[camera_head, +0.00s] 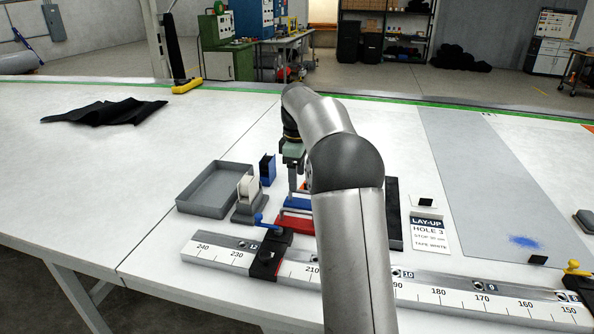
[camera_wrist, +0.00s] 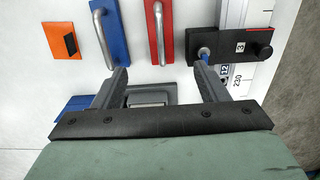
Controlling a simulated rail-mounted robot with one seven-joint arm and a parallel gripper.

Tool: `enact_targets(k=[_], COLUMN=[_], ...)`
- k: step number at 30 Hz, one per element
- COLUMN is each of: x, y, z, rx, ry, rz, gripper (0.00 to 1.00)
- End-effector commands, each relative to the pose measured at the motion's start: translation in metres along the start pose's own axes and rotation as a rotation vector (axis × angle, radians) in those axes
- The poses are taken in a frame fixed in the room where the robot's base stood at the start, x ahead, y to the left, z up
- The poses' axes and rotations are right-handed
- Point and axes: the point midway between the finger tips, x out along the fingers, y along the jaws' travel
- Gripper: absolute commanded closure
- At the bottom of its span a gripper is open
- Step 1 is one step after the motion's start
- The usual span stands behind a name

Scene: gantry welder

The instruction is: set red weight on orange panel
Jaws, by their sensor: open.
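The red weight (camera_head: 296,223) is a flat red block with a metal handle, lying on the white table left of my arm. In the wrist view it is the red bar (camera_wrist: 178,12) at top centre. My gripper (camera_wrist: 162,75) is open, its fingers apart and nothing clearly held between them. In the head view my gripper (camera_head: 292,180) hangs by the blue and red weights, partly hidden by my arm. A small orange piece with a black patch (camera_wrist: 60,42) lies at upper left in the wrist view. An orange edge (camera_head: 588,128) shows at far right; I cannot tell which is the panel.
A blue weight (camera_wrist: 112,30) lies beside the red one. A grey stand (camera_head: 248,210) with a pale block and a grey tray (camera_head: 210,211) are to the left. A ruler rail (camera_head: 440,294) with a black clamp (camera_head: 266,259) runs along the front. A grey sheet (camera_head: 490,180) lies right.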

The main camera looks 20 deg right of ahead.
Motion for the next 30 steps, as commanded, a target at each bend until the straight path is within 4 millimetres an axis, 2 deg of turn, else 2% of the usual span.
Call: enact_targets(k=[3,10,14,17,20,22,27,30], x=[-0.010,-0.015,-0.019,-0.024,-0.024,-0.018,0.014,0.040], y=[0.000,-0.001,-0.020,-0.058,-0.116,-0.162,-0.276,-0.330], z=[0.000,0.000,-0.004,-0.009,-0.009,-0.003,0.029,0.053], rx=[0.000,0.001,0.036,0.113,0.232,0.329,0.571,0.693], ry=[0.000,0.000,0.000,-0.002,0.001,0.005,0.022,0.032], rz=[0.001,0.000,0.004,0.009,0.018,0.023,0.028,0.025], gripper=[0.33,0.33,0.33,0.33,0.33,0.33,0.33,0.33])
